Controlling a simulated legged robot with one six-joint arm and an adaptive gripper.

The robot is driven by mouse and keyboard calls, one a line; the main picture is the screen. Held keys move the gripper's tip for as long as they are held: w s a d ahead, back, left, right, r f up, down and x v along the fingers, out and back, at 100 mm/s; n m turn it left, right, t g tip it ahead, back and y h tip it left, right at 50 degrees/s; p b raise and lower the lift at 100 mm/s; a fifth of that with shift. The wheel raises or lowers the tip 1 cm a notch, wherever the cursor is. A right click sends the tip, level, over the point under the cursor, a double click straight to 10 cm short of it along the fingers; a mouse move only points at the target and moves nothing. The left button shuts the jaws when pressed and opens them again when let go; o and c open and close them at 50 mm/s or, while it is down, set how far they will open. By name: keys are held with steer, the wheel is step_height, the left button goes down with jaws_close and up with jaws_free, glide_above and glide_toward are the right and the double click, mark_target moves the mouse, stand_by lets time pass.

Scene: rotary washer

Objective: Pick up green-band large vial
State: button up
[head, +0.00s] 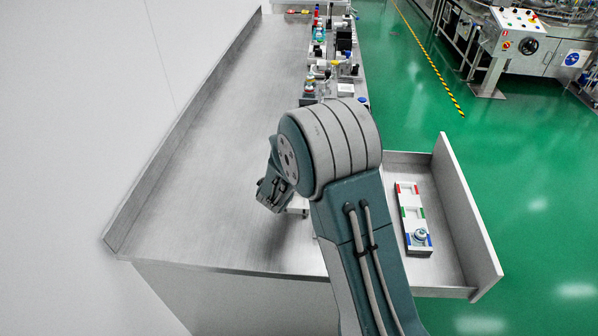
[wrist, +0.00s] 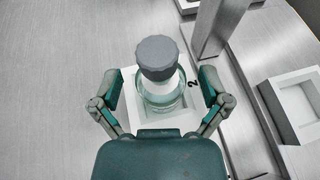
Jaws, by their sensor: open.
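In the wrist view a large clear vial (wrist: 160,92) with a grey ribbed cap (wrist: 157,57) stands in a white square holder (wrist: 127,74) marked "2". The glass looks greenish, but I cannot make out a band colour. My gripper (wrist: 161,80) is open, with one finger on each side of the vial; I see gaps between the fingers and the glass. In the head view my gripper (head: 272,194) is low over the steel counter, and my arm hides most of the vial's place.
An open drawer (head: 462,215) at the right holds a rack (head: 413,218) with red, green and blue marked places; a small vial (head: 421,235) sits at the blue end. Bottles and devices line the counter's far right. A metal post (wrist: 210,28) rises near the vial. The counter's left is clear.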

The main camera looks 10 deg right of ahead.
steer(key=c, duration=1.2)
steer(key=shift+r, duration=0.15)
